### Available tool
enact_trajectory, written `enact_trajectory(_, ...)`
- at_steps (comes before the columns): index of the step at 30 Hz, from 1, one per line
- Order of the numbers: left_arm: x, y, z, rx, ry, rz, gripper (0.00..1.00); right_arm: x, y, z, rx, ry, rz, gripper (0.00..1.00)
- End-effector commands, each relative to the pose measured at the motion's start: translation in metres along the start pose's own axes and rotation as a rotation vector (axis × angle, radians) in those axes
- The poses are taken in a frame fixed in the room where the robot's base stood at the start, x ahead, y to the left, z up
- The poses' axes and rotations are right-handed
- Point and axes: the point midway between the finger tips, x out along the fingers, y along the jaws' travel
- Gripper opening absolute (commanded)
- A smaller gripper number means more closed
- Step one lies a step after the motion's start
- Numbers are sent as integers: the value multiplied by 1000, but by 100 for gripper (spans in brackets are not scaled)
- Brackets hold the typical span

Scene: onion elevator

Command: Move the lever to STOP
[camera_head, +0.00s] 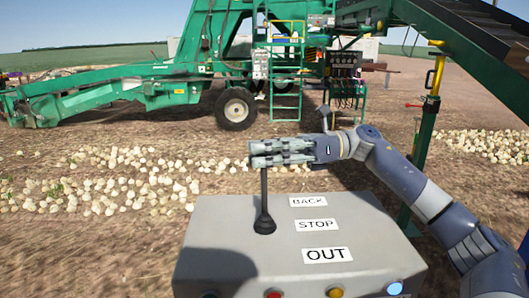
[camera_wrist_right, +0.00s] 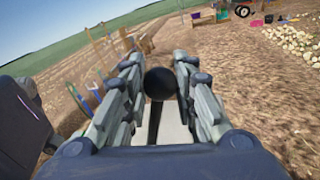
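The control box (camera_head: 225,240) is grey, with labels BACK (camera_head: 307,201), STOP (camera_head: 316,225) and OUT (camera_head: 326,254) down its top. A black lever (camera_head: 264,195) rises from a round boot left of STOP. It runs straight up in the picture, its upper end level with or beyond BACK; its exact tilt I cannot tell. My right gripper (camera_head: 252,154) reaches in from the right at the lever's top and hides the knob in the head view. In the right wrist view, the black ball knob (camera_wrist_right: 160,83) sits between the two parted fingers, with narrow gaps beside it. My left gripper is out of view.
Coloured buttons, red (camera_head: 273,294), yellow (camera_head: 335,292) and blue (camera_head: 395,288), line the box's near edge. A green machine (camera_head: 120,90) stands behind, and a green conveyor (camera_head: 470,40) hangs at upper right. Onions (camera_head: 130,185) lie in rows on the soil.

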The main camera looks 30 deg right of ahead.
Motion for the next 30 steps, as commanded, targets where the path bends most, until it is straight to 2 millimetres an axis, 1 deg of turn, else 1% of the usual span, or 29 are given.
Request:
enact_trajectory(2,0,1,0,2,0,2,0,0,0,0,0,0,0,0)
enact_trajectory(5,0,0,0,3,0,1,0,0,0,0,-1,0,0,0)
enact_trajectory(8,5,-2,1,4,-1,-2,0,0,1,-1,-14,2,-1,0)
enact_trajectory(14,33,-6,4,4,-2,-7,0,3,15,-3,-112,20,-5,0)
enact_trajectory(22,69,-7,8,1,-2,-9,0,8,44,-3,-299,56,-13,0)
enact_trajectory(27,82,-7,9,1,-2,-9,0,11,59,-3,-396,76,-18,0)
enact_trajectory(30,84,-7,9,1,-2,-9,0,12,63,-2,-424,82,-20,0)
